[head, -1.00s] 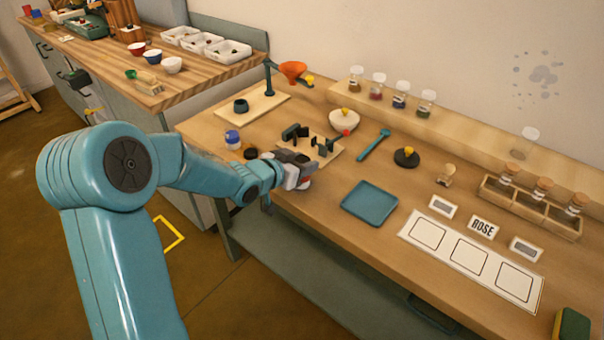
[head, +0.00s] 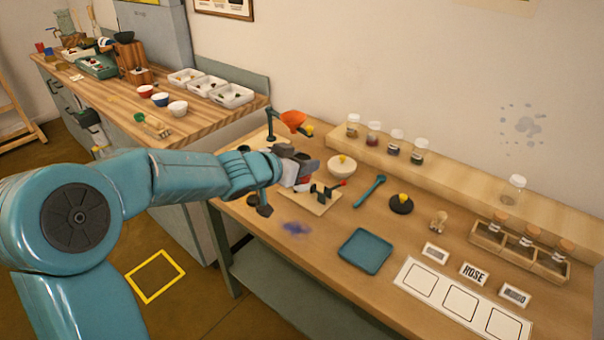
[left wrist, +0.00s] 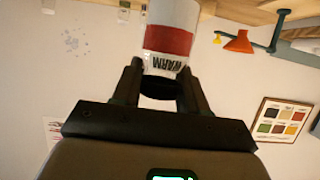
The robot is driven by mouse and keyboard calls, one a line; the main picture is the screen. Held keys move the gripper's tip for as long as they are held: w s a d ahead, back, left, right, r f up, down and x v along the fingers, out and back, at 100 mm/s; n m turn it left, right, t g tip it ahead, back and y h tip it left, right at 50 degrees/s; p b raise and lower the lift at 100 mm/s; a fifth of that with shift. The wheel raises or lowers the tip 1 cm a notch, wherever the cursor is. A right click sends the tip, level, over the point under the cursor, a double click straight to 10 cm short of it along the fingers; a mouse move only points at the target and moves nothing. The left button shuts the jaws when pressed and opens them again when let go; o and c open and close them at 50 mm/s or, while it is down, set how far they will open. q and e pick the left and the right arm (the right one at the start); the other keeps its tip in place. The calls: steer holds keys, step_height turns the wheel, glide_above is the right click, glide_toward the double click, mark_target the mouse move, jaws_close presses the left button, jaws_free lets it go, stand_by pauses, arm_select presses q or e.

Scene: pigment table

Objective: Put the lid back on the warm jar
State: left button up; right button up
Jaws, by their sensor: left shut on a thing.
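The warm jar (left wrist: 168,42) is white with a red band and the word WARM, upside down in the left wrist view. Its dark end lies towards my left gripper (left wrist: 162,68), whose fingers are shut on either side of it. In the head view the jar (head: 304,184) is a small white and red patch at my left gripper (head: 298,176), over the board with black clamp parts (head: 318,207). I cannot tell whether it touches the board. I cannot pick out the jar's lid; my arm hides part of the table. My right gripper is not in view.
A purple-blue stain (head: 295,228) and a blue tray (head: 365,251) are in front.

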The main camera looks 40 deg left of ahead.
arm_select(q)
step_height(320, 180, up, 4)
steer(key=shift+f+p, duration=0.1)
steer(key=shift+p, duration=0.75)
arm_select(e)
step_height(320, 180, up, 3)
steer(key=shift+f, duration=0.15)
arm_select(q)
steer(key=shift+o, duration=0.8)
jaws_close()
